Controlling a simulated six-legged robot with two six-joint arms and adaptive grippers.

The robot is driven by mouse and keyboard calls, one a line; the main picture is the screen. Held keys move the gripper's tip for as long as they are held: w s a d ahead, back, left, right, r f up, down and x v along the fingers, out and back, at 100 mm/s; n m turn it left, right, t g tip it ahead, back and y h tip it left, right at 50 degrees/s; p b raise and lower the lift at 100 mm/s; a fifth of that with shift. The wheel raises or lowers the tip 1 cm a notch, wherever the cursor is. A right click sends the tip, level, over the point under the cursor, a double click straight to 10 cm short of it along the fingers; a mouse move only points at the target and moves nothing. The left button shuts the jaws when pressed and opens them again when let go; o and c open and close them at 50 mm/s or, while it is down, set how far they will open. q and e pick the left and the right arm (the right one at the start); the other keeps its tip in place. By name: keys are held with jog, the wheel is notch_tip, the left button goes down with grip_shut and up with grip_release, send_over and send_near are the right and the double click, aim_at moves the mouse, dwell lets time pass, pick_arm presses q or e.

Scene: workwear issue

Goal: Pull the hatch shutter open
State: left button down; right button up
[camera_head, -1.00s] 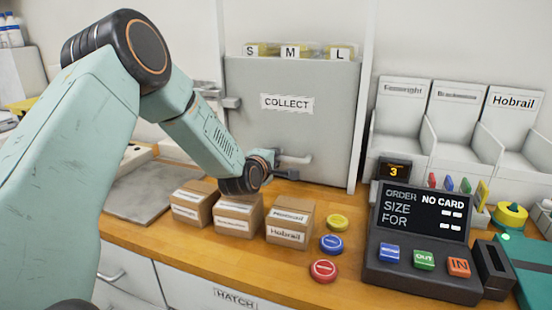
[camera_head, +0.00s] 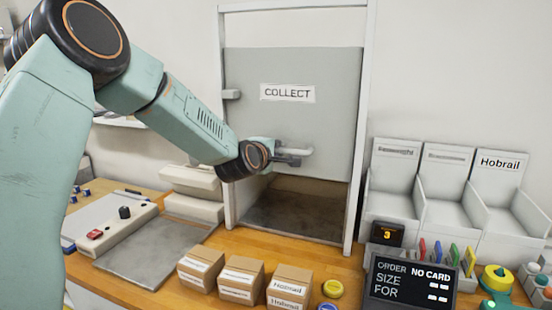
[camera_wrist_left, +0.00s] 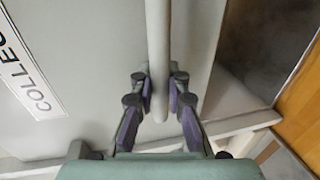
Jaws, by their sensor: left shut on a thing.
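The grey hatch shutter (camera_head: 290,125), labelled COLLECT, stands raised in its pale frame (camera_head: 357,130). A dark gap (camera_head: 300,212) shows between its lower edge and the counter. A pale bar handle (camera_head: 300,152) sits low on the shutter. My left gripper (camera_head: 288,158) is shut on this handle. In the left wrist view the shutter (camera_wrist_left: 90,70) fills much of the left side, and the handle (camera_wrist_left: 158,50) runs between the two fingers of my left gripper (camera_wrist_left: 160,112). My right gripper is not in view.
Several small cardboard boxes (camera_head: 240,278) stand on the wooden counter (camera_head: 230,240) in front of the hatch. A dark order console (camera_head: 412,285) and pale bins (camera_head: 440,190) are at the right. A grey mat (camera_head: 155,250) lies at the left.

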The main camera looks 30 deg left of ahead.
pick_arm(q)
jog(key=shift+r, duration=0.7)
jog(key=c, duration=1.6)
grip_release()
jog(key=shift+f, duration=0.1)
jog(key=shift+s, duration=0.15)
jog(key=shift+s, duration=0.25)
jog(key=v, duration=1.1)
jog(key=shift+s+d, duration=0.15)
jog(key=shift+d, duration=0.05)
